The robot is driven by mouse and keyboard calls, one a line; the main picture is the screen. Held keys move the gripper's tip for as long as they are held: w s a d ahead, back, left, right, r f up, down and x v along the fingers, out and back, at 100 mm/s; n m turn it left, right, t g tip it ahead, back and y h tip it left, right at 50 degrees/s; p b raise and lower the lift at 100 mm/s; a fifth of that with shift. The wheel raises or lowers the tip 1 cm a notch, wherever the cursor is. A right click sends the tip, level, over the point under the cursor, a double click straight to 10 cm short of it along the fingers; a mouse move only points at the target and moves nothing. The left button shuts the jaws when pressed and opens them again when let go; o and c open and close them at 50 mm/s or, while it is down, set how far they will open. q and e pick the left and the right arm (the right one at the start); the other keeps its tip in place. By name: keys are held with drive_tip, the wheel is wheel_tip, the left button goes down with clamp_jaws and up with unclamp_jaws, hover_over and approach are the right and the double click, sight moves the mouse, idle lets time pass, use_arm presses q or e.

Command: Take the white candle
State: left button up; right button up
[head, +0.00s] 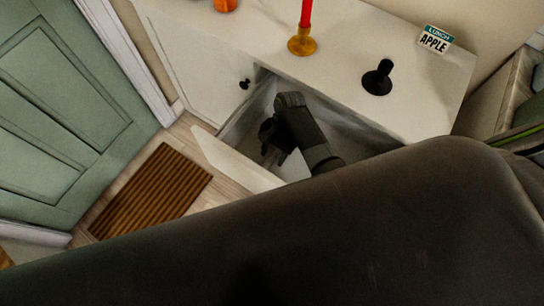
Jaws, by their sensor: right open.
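I cannot make out a white candle with certainty. My right gripper (272,142) reaches down into the open compartment of the white cabinet (205,75), below its top. Its jaws are open, and I see nothing clearly between them. A pale patch (294,168) shows just below the gripper inside the compartment; I cannot tell whether it is the candle or part of the cabinet. My wrist and arm hide much of the compartment. My left gripper is not in view.
A red candle (306,12) stands in a gold holder (302,42) on the cabinet top. A black holder (377,80), an apple lunch sign (435,39) and an orange object (225,4) are also there. A striped doormat (152,190) lies by the green door (65,95).

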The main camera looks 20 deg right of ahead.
clamp_jaws()
idle(0.8)
